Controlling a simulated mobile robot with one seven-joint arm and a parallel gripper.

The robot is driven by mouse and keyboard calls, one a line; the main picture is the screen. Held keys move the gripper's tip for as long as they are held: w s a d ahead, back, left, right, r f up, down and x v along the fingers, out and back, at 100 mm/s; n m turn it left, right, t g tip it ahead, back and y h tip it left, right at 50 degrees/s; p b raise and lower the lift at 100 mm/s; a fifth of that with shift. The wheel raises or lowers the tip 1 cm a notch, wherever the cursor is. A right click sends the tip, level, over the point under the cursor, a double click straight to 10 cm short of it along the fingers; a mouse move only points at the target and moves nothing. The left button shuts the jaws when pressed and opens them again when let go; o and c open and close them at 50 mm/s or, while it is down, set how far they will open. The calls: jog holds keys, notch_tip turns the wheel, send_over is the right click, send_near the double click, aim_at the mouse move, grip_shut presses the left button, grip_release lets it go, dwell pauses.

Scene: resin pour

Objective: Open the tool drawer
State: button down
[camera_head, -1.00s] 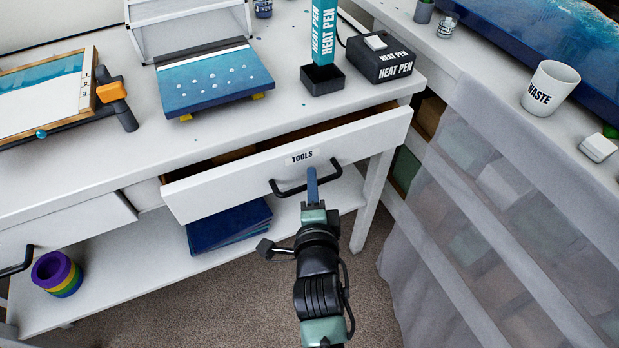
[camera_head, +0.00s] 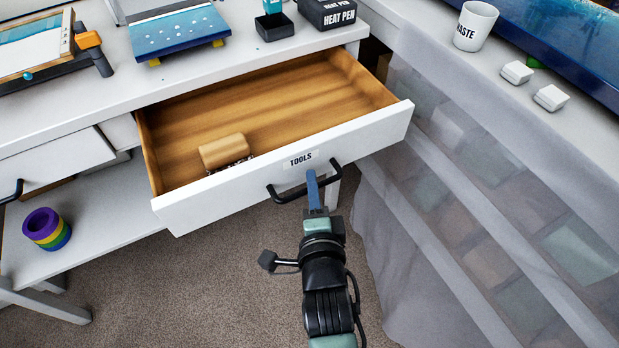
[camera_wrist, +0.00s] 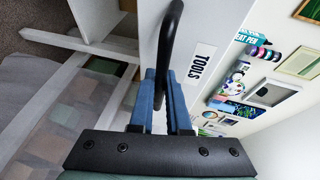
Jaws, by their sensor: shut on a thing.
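The tool drawer (camera_head: 225,195) is pulled well out of the white workbench, and its wooden inside shows. Its white front bears a TOOLS label (camera_head: 301,160) and a black bar handle (camera_head: 286,196). In the wrist view the blue fingers of my gripper (camera_wrist: 162,95) close around the black handle (camera_wrist: 169,45), beside the TOOLS label (camera_wrist: 200,65). Inside the drawer, a light wooden block-like thing with a dark toothed edge (camera_head: 224,152) lies near the front left.
A translucent sheet (camera_head: 480,190) hangs from the right-hand table, close to the drawer's right corner. A second drawer (camera_head: 50,165) is at the left. Coloured tape rolls (camera_head: 47,229) sit on the lower shelf. The carpet (camera_head: 200,285) before the drawer is clear.

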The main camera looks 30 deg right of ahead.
jog(key=shift+s, duration=0.2)
jog(key=c, duration=0.9)
grip_release()
jog(key=p+v, duration=0.1)
jog(key=v, duration=1.2)
